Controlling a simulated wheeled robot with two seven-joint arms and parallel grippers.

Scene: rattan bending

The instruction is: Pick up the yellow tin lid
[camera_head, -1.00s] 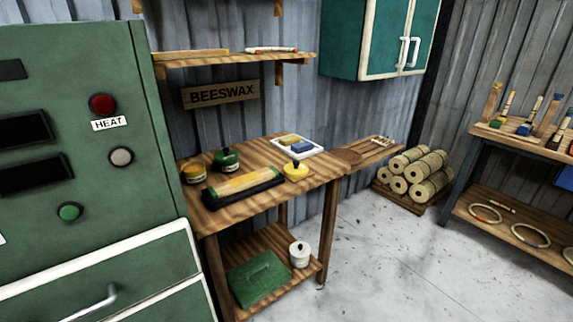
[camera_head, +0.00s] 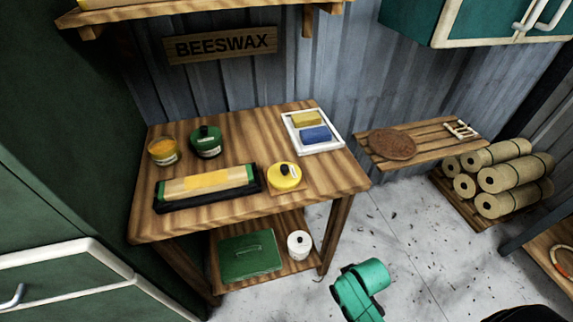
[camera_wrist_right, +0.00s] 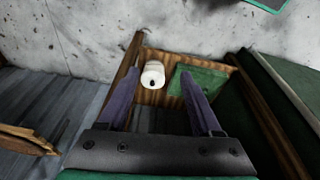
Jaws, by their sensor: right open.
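The yellow tin lid (camera_head: 283,178) is a round yellow disc with a black knob. It rests on a small square of wood near the front right of the wooden table (camera_head: 330,182) in the head view, and it is not seen in the right wrist view. My right gripper (camera_wrist_right: 161,58) is open with nothing between its fingers. In its wrist view it points toward the lower shelf, where a white pot (camera_wrist_right: 152,75) and a green box (camera_wrist_right: 196,84) show beyond the fingers. My left gripper is in neither view.
On the tabletop are a black tray with a yellow-topped block (camera_head: 208,187), an open amber tin (camera_head: 163,151), a green tin (camera_head: 205,140) and a white tray of wax blocks (camera_head: 336,140). A slatted bench (camera_head: 425,146) and rolled bundles (camera_head: 500,180) stand to the right.

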